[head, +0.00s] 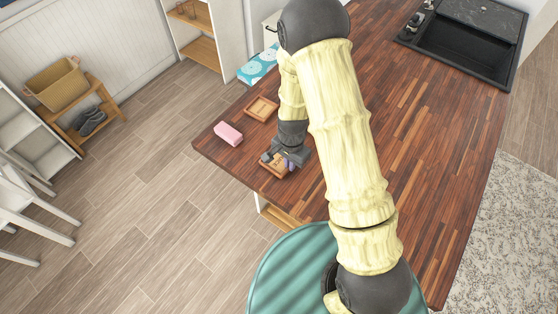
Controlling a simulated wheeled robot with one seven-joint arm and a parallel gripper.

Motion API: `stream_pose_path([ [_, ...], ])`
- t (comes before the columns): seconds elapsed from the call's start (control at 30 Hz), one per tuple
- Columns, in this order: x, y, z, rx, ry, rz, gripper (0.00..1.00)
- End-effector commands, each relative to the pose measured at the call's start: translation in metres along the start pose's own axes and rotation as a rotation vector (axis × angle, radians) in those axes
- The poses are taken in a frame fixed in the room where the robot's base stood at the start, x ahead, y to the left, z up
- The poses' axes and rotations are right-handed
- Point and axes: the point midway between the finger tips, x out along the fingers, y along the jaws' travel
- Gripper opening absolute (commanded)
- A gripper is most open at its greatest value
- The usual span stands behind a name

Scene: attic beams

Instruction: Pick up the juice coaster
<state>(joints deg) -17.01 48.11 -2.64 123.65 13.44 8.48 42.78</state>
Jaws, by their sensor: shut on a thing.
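Two small square wooden coasters with raised rims are on the brown wooden counter. The far coaster (262,108) lies flat and uncovered. The near coaster (273,168) is at the counter's front edge, partly hidden by my gripper (284,160). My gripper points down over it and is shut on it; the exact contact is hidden. A small purple thing (291,164) shows beside the fingers; I cannot tell what it is. No label tells which coaster is the juice one. I cannot tell whether the near coaster is off the counter.
A pink block (228,134) lies left of the coasters near the counter's corner. A blue patterned box (258,65) is at the far left edge. A black sink (466,45) is at the far right. The middle of the counter (425,130) is clear.

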Motion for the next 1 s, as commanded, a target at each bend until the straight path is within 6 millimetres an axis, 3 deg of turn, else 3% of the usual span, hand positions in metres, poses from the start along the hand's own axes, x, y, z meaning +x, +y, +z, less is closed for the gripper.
stream_pose_path([
  [1.0, -0.043, 0.0, 0.0, 0.0, 0.0, 0.001, 0.0],
])
